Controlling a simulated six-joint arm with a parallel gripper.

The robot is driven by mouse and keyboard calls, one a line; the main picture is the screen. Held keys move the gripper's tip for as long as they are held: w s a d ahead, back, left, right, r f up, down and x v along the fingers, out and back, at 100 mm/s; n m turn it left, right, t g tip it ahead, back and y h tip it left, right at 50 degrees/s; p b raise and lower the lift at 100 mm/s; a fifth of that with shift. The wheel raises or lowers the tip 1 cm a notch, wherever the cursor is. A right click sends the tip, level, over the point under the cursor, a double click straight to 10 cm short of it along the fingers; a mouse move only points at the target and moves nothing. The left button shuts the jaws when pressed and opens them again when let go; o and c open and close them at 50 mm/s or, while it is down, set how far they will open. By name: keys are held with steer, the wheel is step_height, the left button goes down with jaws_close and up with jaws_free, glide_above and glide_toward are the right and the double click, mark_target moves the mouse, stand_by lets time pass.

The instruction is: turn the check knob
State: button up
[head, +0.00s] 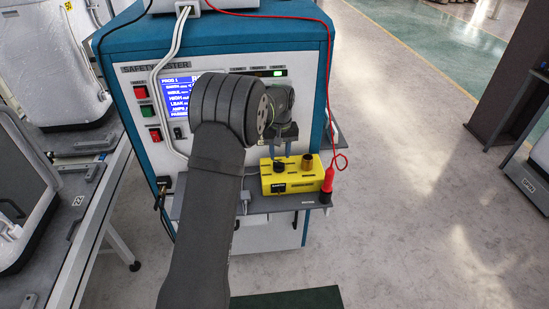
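A yellow box (297,181) sits on the grey shelf at the front of the safety tester (213,52). On its top are a black knob (281,166) at the left and a copper-brown cylinder (307,161) at the right. I cannot read which of these is the check knob. My gripper (282,156) points down just above and behind the black knob. Its two fingers look apart with a gap between them, and I see nothing held. Whether a fingertip touches the knob is not clear. My arm hides part of the tester's front panel.
A red probe (328,181) with a red cable stands at the box's right. The grey shelf (260,204) carries the box. Green and red buttons (146,111) and a blue screen (180,100) are on the panel. A white cable hangs left of my arm. Open floor lies right.

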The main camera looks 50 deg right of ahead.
step_height(320, 180, up, 7)
steer(key=m, duration=1)
step_height(320, 180, up, 7)
steer(key=m, duration=1.1)
glide_above(277, 162)
step_height(277, 162, down, 18)
steer(key=shift+a+r, duration=0.1)
steer(key=shift+r, duration=0.1)
